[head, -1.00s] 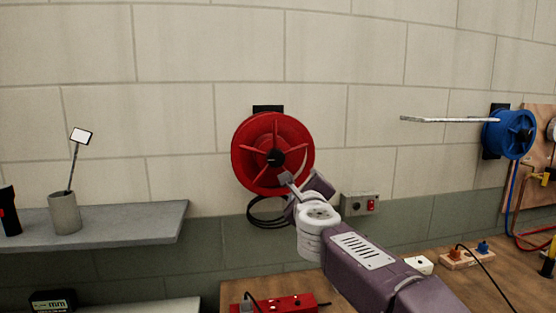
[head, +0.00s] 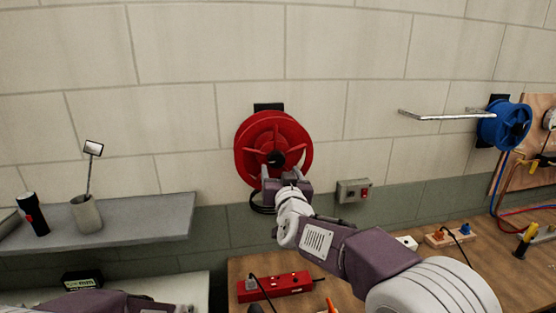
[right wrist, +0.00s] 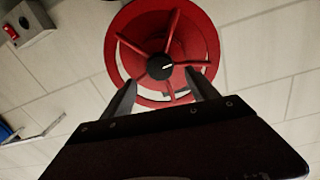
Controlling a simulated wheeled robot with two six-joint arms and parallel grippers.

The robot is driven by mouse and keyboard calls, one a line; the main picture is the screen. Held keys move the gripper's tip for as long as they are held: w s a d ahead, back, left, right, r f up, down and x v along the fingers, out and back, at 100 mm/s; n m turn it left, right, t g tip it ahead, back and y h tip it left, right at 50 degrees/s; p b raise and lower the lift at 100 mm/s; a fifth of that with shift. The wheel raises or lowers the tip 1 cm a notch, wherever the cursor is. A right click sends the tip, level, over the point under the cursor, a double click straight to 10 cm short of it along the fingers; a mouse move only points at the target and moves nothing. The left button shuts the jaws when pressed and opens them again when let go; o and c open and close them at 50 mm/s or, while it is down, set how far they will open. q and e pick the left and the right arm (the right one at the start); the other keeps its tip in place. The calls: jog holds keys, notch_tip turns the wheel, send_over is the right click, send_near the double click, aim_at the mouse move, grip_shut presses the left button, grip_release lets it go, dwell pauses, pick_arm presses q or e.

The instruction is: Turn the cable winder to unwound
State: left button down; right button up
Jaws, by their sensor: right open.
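The red cable winder (head: 270,135) is mounted on the block wall, with red spokes and a dark hub; black cable hangs below it. My right gripper (head: 283,172) is at the lower front of the winder, its two fingers pointing up toward it. In the right wrist view the winder (right wrist: 138,28) fills the upper middle, and the open right gripper (right wrist: 158,84) has its fingers at either side of the hub's near side with one spoke between them. Whether the fingers touch the winder, I cannot tell. The left gripper is not in view.
A grey switch box (head: 353,191) with a red button is on the wall right of the winder. A blue reel (head: 505,125) and a metal rod (head: 430,116) are farther right. A red power strip (head: 275,286) lies on the wooden bench below. A shelf (head: 140,222) juts out at left.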

aim_at(277, 161)
jog(key=w, duration=0.1)
jog(key=w+p, duration=0.1)
jog(key=w, duration=0.3)
jog(key=shift+w+a+p, duration=0.25)
jog(key=shift+a+p, duration=0.1)
jog(key=shift+s, duration=0.1)
jog(key=c, duration=1.4)
jog(key=shift+o, duration=0.2)
jog(key=shift+m+b, duration=0.35)
jog(key=shift+m, duration=0.05)
jog(key=o, duration=1.4)
jog(key=shift+c, duration=0.2)
